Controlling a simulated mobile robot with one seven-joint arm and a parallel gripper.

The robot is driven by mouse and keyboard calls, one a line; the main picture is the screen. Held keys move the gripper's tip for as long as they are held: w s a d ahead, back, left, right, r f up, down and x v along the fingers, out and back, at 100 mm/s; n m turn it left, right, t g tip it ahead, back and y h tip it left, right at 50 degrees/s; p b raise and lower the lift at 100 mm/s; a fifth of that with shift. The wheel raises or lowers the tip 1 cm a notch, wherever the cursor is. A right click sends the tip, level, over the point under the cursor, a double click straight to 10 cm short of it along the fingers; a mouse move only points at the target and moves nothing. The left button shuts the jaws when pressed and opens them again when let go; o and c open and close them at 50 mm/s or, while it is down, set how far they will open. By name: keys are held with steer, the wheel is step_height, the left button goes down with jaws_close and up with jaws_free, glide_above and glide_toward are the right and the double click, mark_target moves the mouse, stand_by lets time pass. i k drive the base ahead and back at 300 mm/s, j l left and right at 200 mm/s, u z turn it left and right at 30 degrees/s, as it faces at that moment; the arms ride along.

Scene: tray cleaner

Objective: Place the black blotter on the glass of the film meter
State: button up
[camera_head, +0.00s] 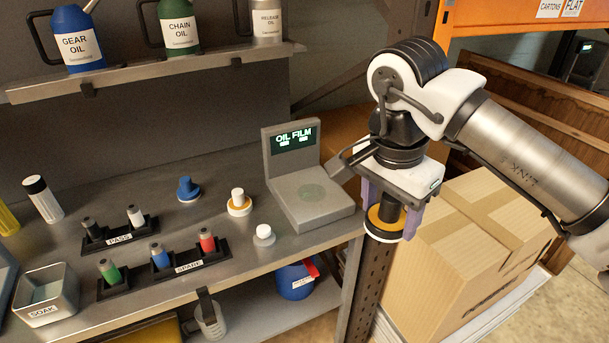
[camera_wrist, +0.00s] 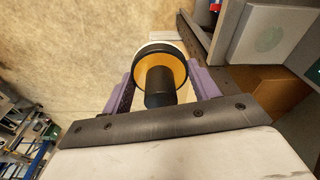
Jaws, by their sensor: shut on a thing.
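The black blotter (camera_head: 384,222) has a black knob on an orange disc with a dark rim and a pale underside. My gripper (camera_head: 390,208) is shut on it, one purple finger on each side. In the wrist view the blotter (camera_wrist: 160,85) sits between the fingers. It hangs in the air to the right of the bench edge, apart from the meter. The film meter (camera_head: 338,216) is a grey box with an OIL FILM screen (camera_head: 294,140). Its round greenish glass (camera_head: 312,191) is bare on top. The glass also shows in the wrist view (camera_wrist: 270,38).
Blue (camera_head: 187,190), orange-based (camera_head: 239,203) and white (camera_head: 263,236) blotters stand on the bench (camera_head: 335,237) left of the meter. PASS and SPARE racks hold coloured vials. A SOAK tub (camera_head: 45,296) stands at front left. A large carton (camera_head: 470,250) lies below right of my gripper.

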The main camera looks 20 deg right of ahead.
mark_target(313, 192)
steer(key=i, duration=1.1)
